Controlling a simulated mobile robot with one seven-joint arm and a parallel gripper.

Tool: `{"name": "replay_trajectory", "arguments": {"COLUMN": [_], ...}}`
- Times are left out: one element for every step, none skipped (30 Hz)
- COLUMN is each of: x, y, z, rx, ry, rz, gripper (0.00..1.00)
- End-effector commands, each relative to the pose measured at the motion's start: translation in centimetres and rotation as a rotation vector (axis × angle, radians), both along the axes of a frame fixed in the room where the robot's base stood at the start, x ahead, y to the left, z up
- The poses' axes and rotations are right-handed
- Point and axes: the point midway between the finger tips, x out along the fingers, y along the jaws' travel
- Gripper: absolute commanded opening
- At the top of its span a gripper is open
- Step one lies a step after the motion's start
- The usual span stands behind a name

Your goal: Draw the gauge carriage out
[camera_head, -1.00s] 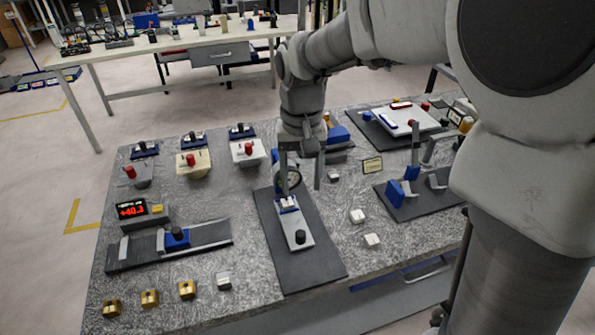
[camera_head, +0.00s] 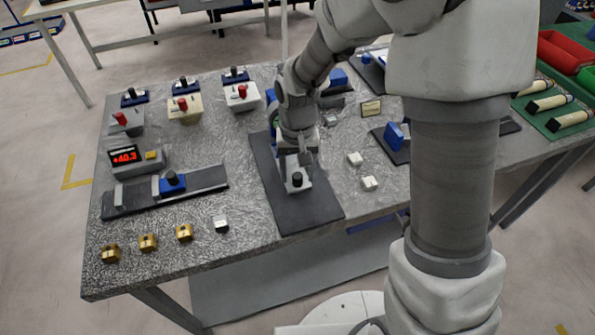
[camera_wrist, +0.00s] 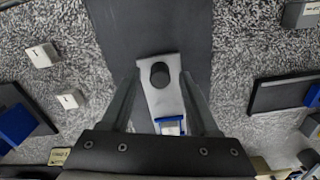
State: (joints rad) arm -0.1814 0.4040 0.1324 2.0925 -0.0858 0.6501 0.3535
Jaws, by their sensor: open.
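The gauge carriage (camera_head: 297,186) is a light grey plate with a black knob (camera_head: 297,179) at its near end. It lies on a long dark base (camera_head: 290,213) in the middle of the bench. In the wrist view the knob (camera_wrist: 160,75) stands on the plate, with a blue and white block (camera_wrist: 170,126) behind it. My gripper (camera_head: 303,163) is low over the carriage. In the wrist view my open gripper (camera_wrist: 159,88) has one finger on each side of the plate, short of the knob. My gripper and wrist largely hide the dial gauge in the head view.
Two white blocks (camera_head: 369,183) lie right of the base. A rail with a blue slider (camera_head: 172,183) and a red display (camera_head: 125,156) stand left. Several brass blocks (camera_head: 148,242) line the front left edge. A blue-and-dark fixture (camera_head: 394,137) stands right.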

Motion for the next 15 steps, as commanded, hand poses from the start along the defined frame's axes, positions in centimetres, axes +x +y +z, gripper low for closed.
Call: {"name": "replay_trajectory", "arguments": {"x": [-0.01, -0.01, 0.0, 0.0, 0.0, 0.0, 0.0, 0.0, 0.0, 0.0, 0.01, 0.01, 0.01, 0.01, 0.01], "y": [0.0, 0.0, 0.0, 0.0, 0.0, 0.0, 0.0, 0.0, 0.0, 0.01, 0.0, 0.01, 0.01, 0.01, 0.01], "z": [-0.07, -0.07, -0.06, -0.05, -0.04, -0.04, -0.04, -0.03, -0.03, -0.02, -0.02, -0.02, -0.01, -0.01, -0.01], "rx": [0.0, 0.0, 0.0, 0.0, 0.0, 0.0, 0.0, 0.0, 0.0, 0.0, 0.0, 0.0, 0.0, 0.0, 0.0], "ry": [0.0, 0.0, 0.0, 0.0, 0.0, 0.0, 0.0, 0.0, 0.0, 0.0, 0.0, 0.0, 0.0, 0.0, 0.0], "rz": [0.0, 0.0, 0.0, 0.0, 0.0, 0.0, 0.0, 0.0, 0.0, 0.0, 0.0, 0.0, 0.0, 0.0, 0.0], "gripper": [0.61, 0.61, 0.61, 0.61, 0.61, 0.61, 0.6, 0.54, 0.47, 0.42, 0.36, 0.29, 0.24, 0.18, 0.11]}}
